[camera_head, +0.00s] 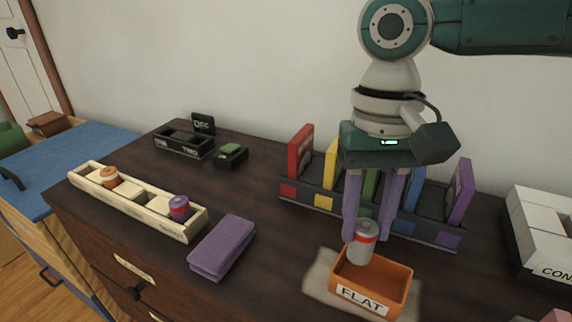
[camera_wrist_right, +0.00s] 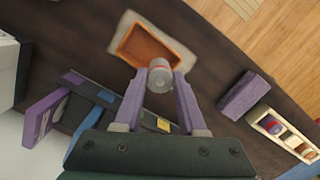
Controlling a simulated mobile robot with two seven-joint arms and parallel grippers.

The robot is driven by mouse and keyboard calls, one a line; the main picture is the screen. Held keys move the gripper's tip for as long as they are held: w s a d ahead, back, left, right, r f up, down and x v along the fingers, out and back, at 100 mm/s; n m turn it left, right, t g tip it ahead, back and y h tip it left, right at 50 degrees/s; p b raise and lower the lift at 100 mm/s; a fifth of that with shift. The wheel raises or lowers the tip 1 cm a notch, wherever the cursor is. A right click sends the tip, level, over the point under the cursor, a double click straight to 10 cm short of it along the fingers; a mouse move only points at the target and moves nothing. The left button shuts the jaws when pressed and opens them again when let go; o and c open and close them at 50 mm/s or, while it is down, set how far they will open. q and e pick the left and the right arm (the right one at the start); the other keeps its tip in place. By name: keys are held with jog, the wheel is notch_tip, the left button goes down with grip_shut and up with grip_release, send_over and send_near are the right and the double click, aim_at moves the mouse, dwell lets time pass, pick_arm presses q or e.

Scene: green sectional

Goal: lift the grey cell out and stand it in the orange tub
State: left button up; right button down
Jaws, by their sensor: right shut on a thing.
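The grey cell (camera_head: 362,242), with a red band near its top, is upright between the fingers of my right gripper (camera_head: 366,224). In the right wrist view the cell (camera_wrist_right: 160,76) sits between the two purple fingertips of the gripper (camera_wrist_right: 160,80). The orange tub (camera_head: 372,279), labelled FLAT, stands on a beige cloth. The cell is over the tub's back left part in the head view; its lower end shows in front of the back wall. I cannot tell whether it touches the tub's floor. My left gripper is in neither view.
A wooden tray (camera_head: 152,217) at left holds an orange cell (camera_head: 109,177) and a purple cell (camera_head: 179,208). A dark rack (camera_head: 425,227) of coloured slabs stands behind the tub. White boxes (camera_head: 541,226) are at right.

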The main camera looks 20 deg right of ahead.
aim_at(361, 246)
jog(key=shift+f+b, duration=0.45)
jog(key=shift+f, duration=0.8)
jog(key=shift+f+b, duration=0.55)
jog(key=shift+f, duration=0.65)
jog(key=shift+c, duration=2)
grip_release()
jog(key=r+p, duration=0.1)
jog(key=r, duration=0.5)
jog(key=w+r+p, duration=0.1)
jog(key=r, duration=0.3)
jog(key=shift+d+p, duration=0.2)
jog(key=shift+p, duration=0.1)
jog(key=shift+f, duration=0.1)
